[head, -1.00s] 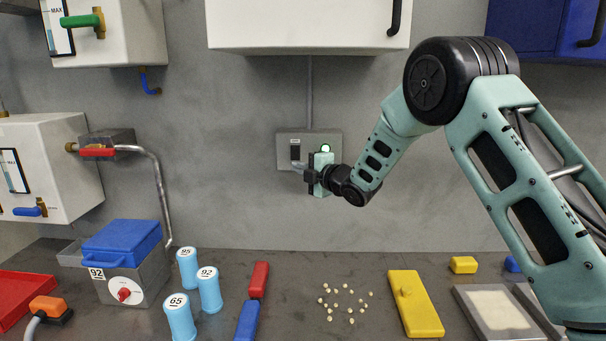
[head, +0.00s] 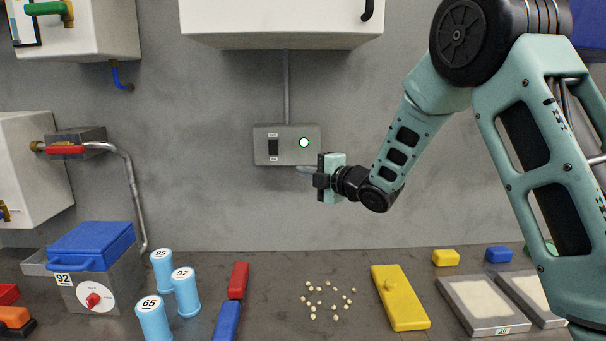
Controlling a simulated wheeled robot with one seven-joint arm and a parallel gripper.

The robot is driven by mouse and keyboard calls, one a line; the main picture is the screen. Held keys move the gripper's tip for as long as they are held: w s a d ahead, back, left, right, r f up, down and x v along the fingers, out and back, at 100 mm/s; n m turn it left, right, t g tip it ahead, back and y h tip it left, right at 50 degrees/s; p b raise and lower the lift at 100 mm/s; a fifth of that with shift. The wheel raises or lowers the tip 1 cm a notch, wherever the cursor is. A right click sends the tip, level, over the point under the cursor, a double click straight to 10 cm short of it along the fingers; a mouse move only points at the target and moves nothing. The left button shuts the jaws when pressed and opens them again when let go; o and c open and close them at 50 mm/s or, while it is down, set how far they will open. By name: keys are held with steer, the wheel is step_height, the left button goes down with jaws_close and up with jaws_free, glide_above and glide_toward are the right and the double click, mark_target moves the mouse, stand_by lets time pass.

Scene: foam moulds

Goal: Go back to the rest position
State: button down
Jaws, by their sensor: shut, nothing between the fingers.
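My gripper (head: 308,171) is shut and empty. It points left, high above the counter, at the lower right of a grey wall switch box (head: 262,146). The box has a black switch and a green light (head: 304,142) that is lit. The fingertips appear just below the box's lower edge; I cannot tell whether they touch the box or the wall. My arm comes in from the right side of the view.
The counter holds a blue-lidded box (head: 92,245), several blue cylinders (head: 186,291), a red and blue bar (head: 238,280), scattered pale beads (head: 331,301), a yellow lidded block (head: 400,297) and grey moulds (head: 482,304). A white cabinet (head: 280,22) hangs above the gripper.

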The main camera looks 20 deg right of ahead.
steer(key=s+a+f+m+g+h, duration=0.1)
steer(key=s+a+f+m+g, duration=0.25)
steer(key=s, duration=0.35)
steer(key=s+a+f+m+g+h, duration=0.2)
steer(key=s+a+m, duration=0.25)
steer(key=s, duration=0.25)
steer(key=s+a+f+m+g+h, duration=0.1)
steer(key=s+a+f+m+g, duration=0.15)
steer(key=s+a, duration=0.3)
steer(key=s+f+m+g+h, duration=0.1)
steer(key=s+m+g, duration=0.1)
steer(key=s, duration=1.1)
steer(key=s+d+f+m+g+h, duration=0.1)
steer(key=s+g, duration=0.4)
steer(key=s, duration=0.7)
steer(key=shift+s+d+f+m+g+h+b, duration=0.35)
steer(key=shift+f+m+h, duration=0.2)
steer(key=shift+m, duration=0.2)
